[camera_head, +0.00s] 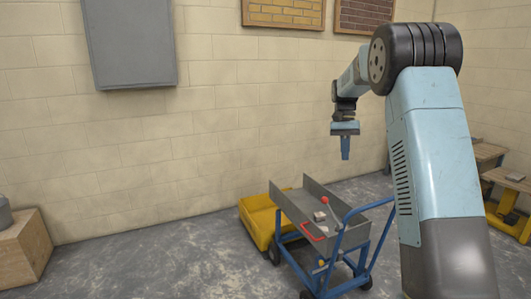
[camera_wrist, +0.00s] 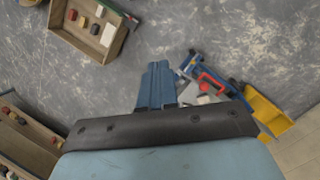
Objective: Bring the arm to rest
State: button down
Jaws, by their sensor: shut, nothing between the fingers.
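My gripper (camera_head: 345,148) hangs pointing down from my raised arm in the head view, above and apart from the blue cart (camera_head: 361,212). Its fingers are together with nothing between them. In the wrist view my gripper (camera_wrist: 157,70) shows as blue closed fingers beyond a dark bar, over the grey floor. My arm bends at a dark elbow joint at the upper right of the head view.
The blue cart carries a grey tray (camera_head: 290,204) with a red-handled tool and small items. A yellow tub (camera_head: 258,222) stands behind it by the wall. A wooden block (camera_head: 22,250) is at left. In the wrist view a wooden box (camera_wrist: 112,45) holds several small blocks.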

jog(key=s+a+r+n+t, duration=0.15)
jog(key=s+r, duration=0.35)
jog(key=s, duration=0.5)
jog(key=s+r+n+t, duration=0.1)
jog(key=s+r+t, duration=0.3)
jog(key=s, duration=0.6)
jog(key=s+a+f+n+t, duration=0.1)
jog(key=s+f, duration=0.1)
jog(key=s, duration=0.8)
jog(key=s+a+f+n+t, duration=0.1)
jog(key=s+t, duration=0.1)
jog(key=s, duration=0.9)
jog(key=shift+f, duration=0.35)
jog(key=c, duration=1.9)
grip_release()
jog(key=shift+t, duration=0.25)
